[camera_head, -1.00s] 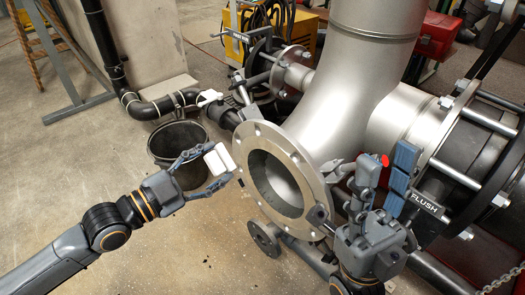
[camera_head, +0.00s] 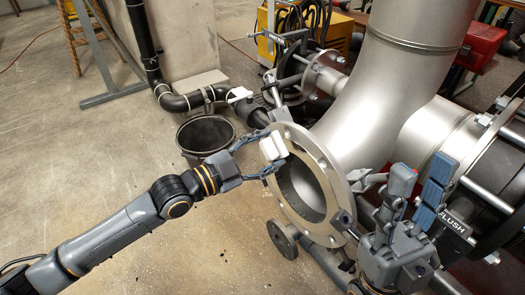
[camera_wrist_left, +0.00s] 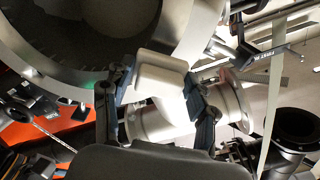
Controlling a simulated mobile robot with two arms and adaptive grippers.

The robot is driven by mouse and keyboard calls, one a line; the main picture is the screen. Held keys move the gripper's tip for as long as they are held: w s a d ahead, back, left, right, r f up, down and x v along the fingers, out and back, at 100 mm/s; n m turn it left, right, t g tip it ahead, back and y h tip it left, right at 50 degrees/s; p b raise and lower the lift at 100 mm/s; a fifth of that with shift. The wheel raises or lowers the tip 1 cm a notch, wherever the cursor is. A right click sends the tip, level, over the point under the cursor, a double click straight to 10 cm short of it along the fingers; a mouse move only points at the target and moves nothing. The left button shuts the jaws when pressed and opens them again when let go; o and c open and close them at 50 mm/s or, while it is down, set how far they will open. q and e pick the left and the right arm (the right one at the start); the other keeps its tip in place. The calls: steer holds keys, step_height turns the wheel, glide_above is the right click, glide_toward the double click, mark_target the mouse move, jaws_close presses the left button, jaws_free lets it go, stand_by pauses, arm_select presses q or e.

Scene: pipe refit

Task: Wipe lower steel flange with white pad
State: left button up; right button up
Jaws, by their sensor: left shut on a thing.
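The white pad (camera_head: 272,147) is a small block between the fingers of my left gripper (camera_head: 270,152), which is shut on it. The pad overlaps the upper left rim of the steel flange (camera_head: 318,152), a bolt-holed ring around an open pipe mouth. In the left wrist view the pad (camera_wrist_left: 160,72) sits in front of the flange's pale ring (camera_wrist_left: 198,28); I cannot tell whether they touch. My right gripper (camera_head: 420,172) is right of the flange, fingers spread with a gap between them. No held object is clear there.
A black bucket (camera_head: 189,156) stands behind my left gripper. A smaller flange (camera_head: 283,239) lies below the ring. A "FLUSH" tag (camera_head: 455,222) and bolted pipework crowd the right. The concrete floor at left is mostly clear.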

arm_select(q)
steer(key=shift+x, duration=0.95)
stand_by(0.6)
steer(key=shift+d, duration=0.1)
